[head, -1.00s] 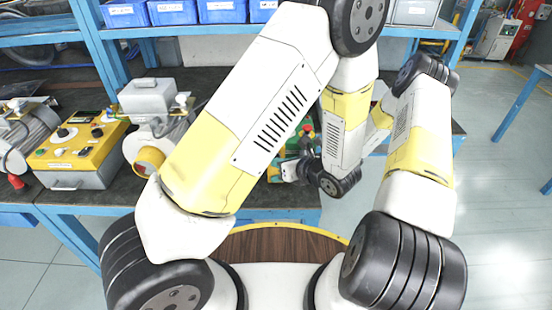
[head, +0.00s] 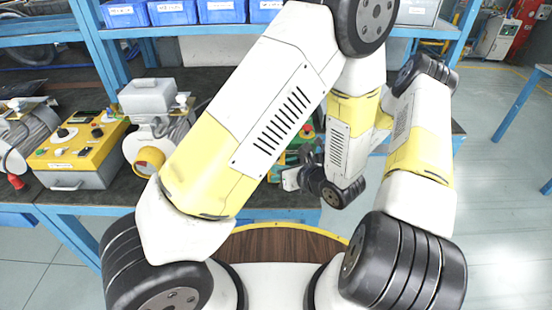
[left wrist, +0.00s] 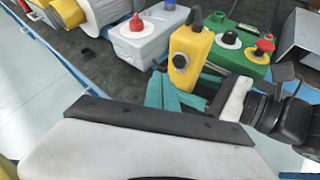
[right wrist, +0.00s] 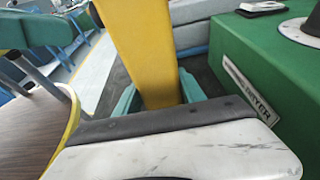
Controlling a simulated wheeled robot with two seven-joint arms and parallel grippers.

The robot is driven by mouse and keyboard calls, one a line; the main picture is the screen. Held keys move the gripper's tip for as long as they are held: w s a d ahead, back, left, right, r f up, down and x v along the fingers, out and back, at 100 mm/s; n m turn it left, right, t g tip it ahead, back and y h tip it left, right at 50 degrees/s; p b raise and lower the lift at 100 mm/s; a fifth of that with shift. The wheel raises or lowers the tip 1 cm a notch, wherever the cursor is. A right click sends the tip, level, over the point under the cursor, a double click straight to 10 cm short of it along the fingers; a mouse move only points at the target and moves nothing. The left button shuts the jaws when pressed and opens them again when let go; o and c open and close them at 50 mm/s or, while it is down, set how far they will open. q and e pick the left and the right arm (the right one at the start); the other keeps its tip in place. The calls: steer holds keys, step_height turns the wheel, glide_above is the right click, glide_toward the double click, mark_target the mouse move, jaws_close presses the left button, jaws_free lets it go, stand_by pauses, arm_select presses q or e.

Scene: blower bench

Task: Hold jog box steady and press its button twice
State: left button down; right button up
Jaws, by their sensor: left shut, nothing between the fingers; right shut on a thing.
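The jog box is yellow with a round black button on its face, and stands upright in the left wrist view (left wrist: 190,48). My right gripper (right wrist: 158,97) is shut on it, with teal fingers on both sides of the yellow body. My left gripper (left wrist: 163,92) is shut and empty; its teal fingertips are just below and in front of the jog box, near its button side. I cannot tell whether they touch it. In the head view my own arms hide the jog box.
A green control box (left wrist: 246,42) with a red mushroom button stands behind the jog box. A yellow-topped control box (head: 78,150) sits at the left on the dark bench (head: 225,200).

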arm_select(q)
steer(key=s, duration=0.3)
steer(key=shift+s, duration=0.3)
stand_by(0.7)
arm_select(e)
steer(key=o, duration=1)
steer(key=shift+o, duration=0.2)
